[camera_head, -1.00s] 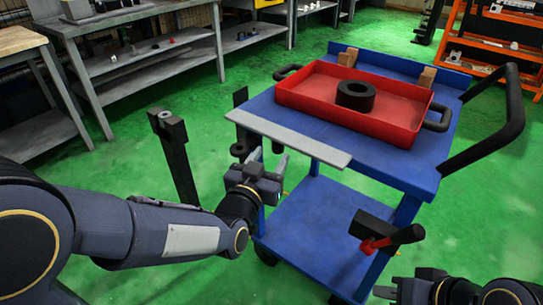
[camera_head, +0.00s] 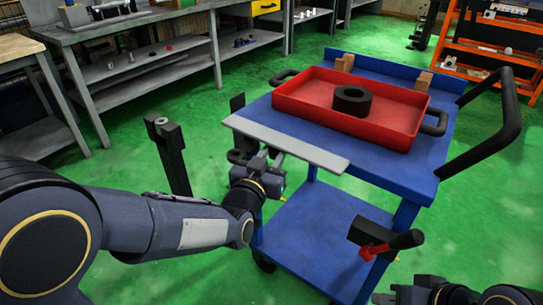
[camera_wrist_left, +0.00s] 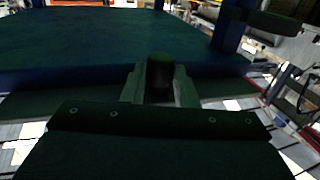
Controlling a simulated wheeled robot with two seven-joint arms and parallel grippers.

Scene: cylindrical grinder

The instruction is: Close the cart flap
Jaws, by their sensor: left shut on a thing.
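The cart flap, a long grey strip (camera_head: 310,150), lies along the near edge of the blue cart top (camera_head: 385,165). My left gripper (camera_head: 262,162) is under the flap, left of its middle, and the flap partly hides its fingers. In the left wrist view its fingers (camera_wrist_left: 160,88) close around a dark, rounded peg (camera_wrist_left: 160,72), below the cart's edge. What the peg joins to is too dark to tell. My right gripper (camera_head: 400,296) is at the bottom right, cut by the frame, apart from the cart top; its jaws are unclear.
A red tray (camera_head: 310,115) with a black ring (camera_head: 351,100) stands on the cart. A black and red lever-like part (camera_head: 385,240) sits at the cart's near right. A dark post (camera_head: 172,160) stands left of my left gripper. Green floor lies around.

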